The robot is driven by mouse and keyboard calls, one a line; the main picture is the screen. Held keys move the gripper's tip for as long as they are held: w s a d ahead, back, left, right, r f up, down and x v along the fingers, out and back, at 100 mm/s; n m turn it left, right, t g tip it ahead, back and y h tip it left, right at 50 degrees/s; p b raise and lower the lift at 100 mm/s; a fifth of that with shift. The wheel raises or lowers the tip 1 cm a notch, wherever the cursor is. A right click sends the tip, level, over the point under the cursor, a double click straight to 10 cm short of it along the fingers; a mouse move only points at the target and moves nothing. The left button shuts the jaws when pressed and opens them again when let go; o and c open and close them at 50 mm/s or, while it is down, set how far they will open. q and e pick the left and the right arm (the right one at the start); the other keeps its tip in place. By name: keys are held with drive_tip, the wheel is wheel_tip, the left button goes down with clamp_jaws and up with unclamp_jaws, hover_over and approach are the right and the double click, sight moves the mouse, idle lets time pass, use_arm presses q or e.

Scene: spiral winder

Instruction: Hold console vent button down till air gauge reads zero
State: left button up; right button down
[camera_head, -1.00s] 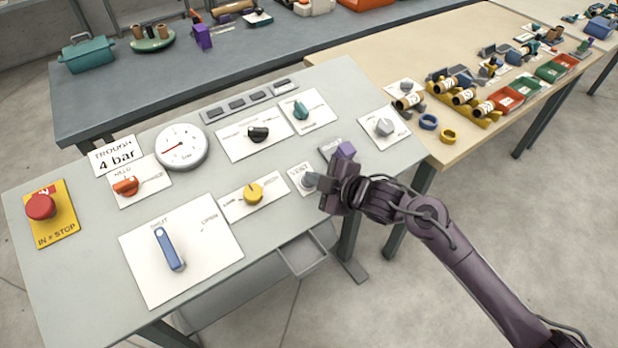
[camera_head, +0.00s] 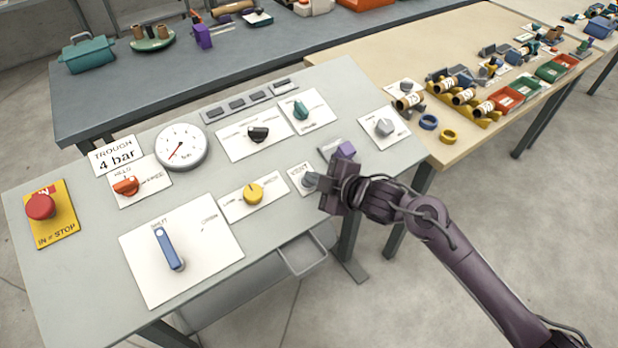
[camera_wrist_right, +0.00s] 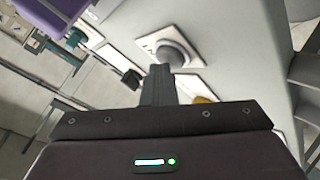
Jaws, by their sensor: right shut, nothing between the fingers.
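The vent button (camera_head: 311,180) is a grey round knob on a white plate near the console's front right edge. It also shows in the right wrist view (camera_wrist_right: 175,52). My right gripper (camera_wrist_right: 158,82) is shut and empty, its fingertips at the button and seemingly against it. I cannot tell how far the button is pressed. In the head view the right gripper (camera_head: 324,190) partly hides the plate. The air gauge (camera_head: 181,147) is a white round dial at the console's left, its red needle pointing down and left. My left gripper is not in view.
A purple block (camera_head: 346,150) stands close behind the right gripper. A yellow knob (camera_head: 253,193), blue lever (camera_head: 169,249), black knob (camera_head: 258,133) and red stop button (camera_head: 40,206) are on the console (camera_head: 75,273). A tan table (camera_head: 400,50) stands at the right.

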idle(0.8)
drive_tip(key=shift+s+d+r+p, duration=0.15)
drive_tip(key=shift+s+r+p, duration=0.05)
drive_tip(key=shift+r+p, duration=0.65)
drive_tip(key=shift+r+p, duration=0.35)
drive_tip(key=shift+p, duration=0.15)
drive_tip(key=r+p, duration=0.1)
drive_tip(key=s+r+p, duration=0.1)
drive_tip(key=d+r+p, duration=0.1)
drive_tip(key=r+p, duration=0.1)
drive_tip(key=shift+s, duration=0.15)
